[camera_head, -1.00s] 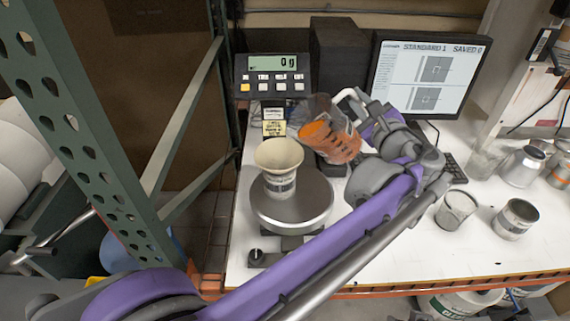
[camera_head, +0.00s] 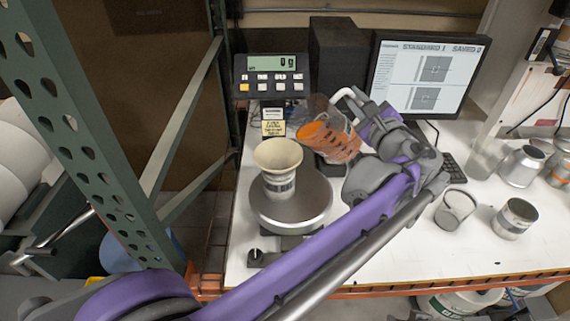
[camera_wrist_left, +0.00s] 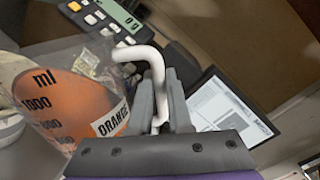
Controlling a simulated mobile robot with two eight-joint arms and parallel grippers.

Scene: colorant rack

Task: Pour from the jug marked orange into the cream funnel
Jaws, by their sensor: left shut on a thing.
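The clear jug (camera_head: 330,136) holds orange liquid and is tilted with its mouth to the left, up and to the right of the funnel. In the left wrist view its label reads "ORANGE" (camera_wrist_left: 110,118) beside ml marks. My left gripper (camera_head: 362,106) is shut on the jug's white handle, which also shows between the fingers in the left wrist view (camera_wrist_left: 158,95). The cream funnel (camera_head: 278,155) sits upright on a labelled can (camera_head: 280,186) on the round scale plate (camera_head: 290,213). No stream of liquid shows. My right gripper is not in view.
The scale display (camera_head: 272,74) reads 0 g. A monitor (camera_head: 428,78) and a dark box (camera_head: 337,55) stand behind the jug. A green rack post (camera_head: 90,130) is at left.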

